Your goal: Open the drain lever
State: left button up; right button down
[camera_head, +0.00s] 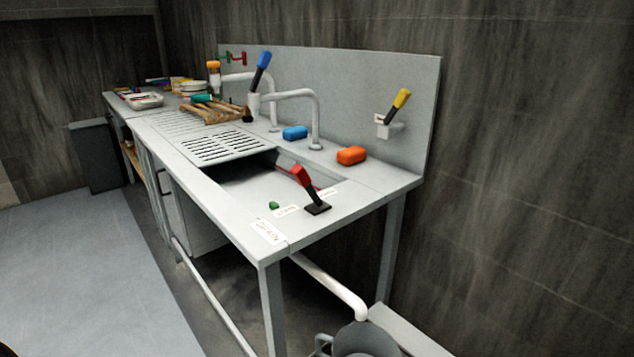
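The likely drain lever (301,179) has a red handle and stands on a black base at the right end of the sink counter (235,205). Its handle tilts up and to the left, toward the sink basin. Neither of my grippers shows in the head view.
A slotted grey drainboard (222,146) covers part of the basin. A white pipe (328,283) runs below the counter. Floor at left is clear.

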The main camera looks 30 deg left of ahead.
aim_at(299, 172)
jog(key=i+j+z, duration=0.15)
jog(key=j+z, duration=0.35)
jog(key=j, duration=0.25)
jog(key=j+z, duration=0.5)
jog(key=j, duration=0.25)
